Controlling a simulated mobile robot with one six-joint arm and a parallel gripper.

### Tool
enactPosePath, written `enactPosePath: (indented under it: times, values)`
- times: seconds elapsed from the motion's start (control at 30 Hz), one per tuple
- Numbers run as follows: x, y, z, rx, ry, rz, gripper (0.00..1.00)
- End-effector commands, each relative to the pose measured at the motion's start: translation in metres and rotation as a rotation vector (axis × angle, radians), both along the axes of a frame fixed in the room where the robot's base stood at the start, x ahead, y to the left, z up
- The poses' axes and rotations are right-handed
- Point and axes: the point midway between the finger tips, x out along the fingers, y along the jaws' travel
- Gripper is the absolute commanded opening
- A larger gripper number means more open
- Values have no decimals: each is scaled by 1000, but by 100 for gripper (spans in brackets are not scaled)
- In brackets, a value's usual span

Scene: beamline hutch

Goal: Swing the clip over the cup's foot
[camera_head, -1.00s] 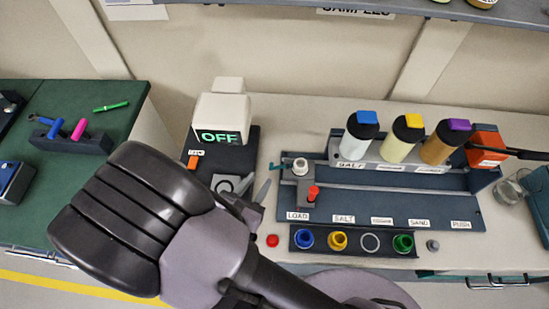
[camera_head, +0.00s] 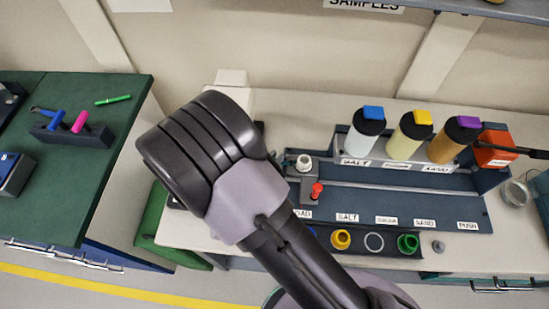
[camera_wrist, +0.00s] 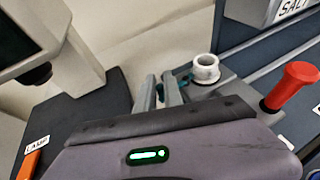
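The white cup (camera_head: 303,163) stands at the LOAD end of the dark blue rail unit. It also shows in the wrist view (camera_wrist: 206,68), just right of my fingers. The clip looks to be the small teal piece (camera_wrist: 186,80) at the cup's left; most of it is hidden behind my fingers. My gripper (camera_wrist: 161,78) shows two grey fingers with a narrow gap, their tips left of the cup and close to the teal piece. Whether they touch it I cannot tell. In the head view my wrist hides the fingers.
A red knob (camera_wrist: 292,84) stands upright right of the cup. The pale instrument (camera_wrist: 60,35) on its dark base is close on the left. Three capped bottles, including a blue-capped one (camera_head: 366,128), stand behind the rail. Coloured rings, including a green one (camera_head: 408,243), lie in front.

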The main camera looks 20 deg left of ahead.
Motion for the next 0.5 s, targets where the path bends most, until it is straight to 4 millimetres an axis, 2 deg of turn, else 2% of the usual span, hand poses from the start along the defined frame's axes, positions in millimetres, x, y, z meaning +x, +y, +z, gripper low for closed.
enactPosePath:
  times: [0.17, 0.5]
  values:
    - [0, 0, 0, 0, -1, -4, 0]
    - [8, 4, 0, 1, 1, -180, 0]
